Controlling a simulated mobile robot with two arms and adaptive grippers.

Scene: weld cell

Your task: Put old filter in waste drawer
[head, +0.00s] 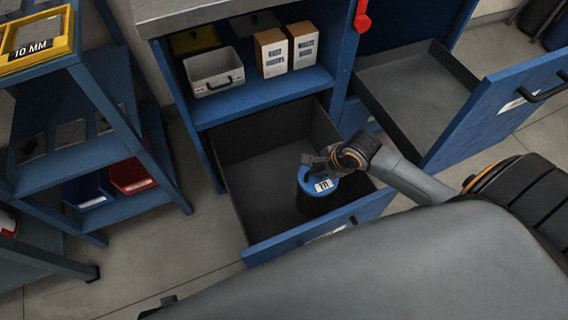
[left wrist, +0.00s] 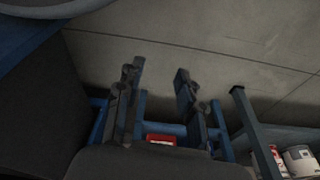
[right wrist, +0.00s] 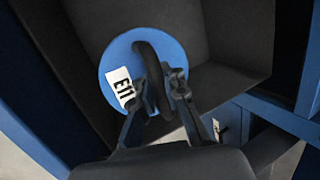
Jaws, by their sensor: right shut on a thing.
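The old filter has a round blue top with a white label and a dark body (head: 318,184). It also shows in the right wrist view (right wrist: 117,62), with a dark curved handle across its top. My right gripper (head: 328,160) is shut on this handle. The filter is within the outline of the lower open drawer (head: 255,160), towards its front right. I cannot tell whether it touches the drawer floor. The drawer front has a label that I cannot read. My left gripper (left wrist: 155,85) is open and empty, seen only in the left wrist view.
A second, higher drawer (head: 415,90) stands open and empty at the right. A shelf above the lower drawer holds a grey bin (head: 213,72) and two boxes (head: 288,48). A blue rack (head: 90,90) with red and blue bins stands at the left, with clear floor between.

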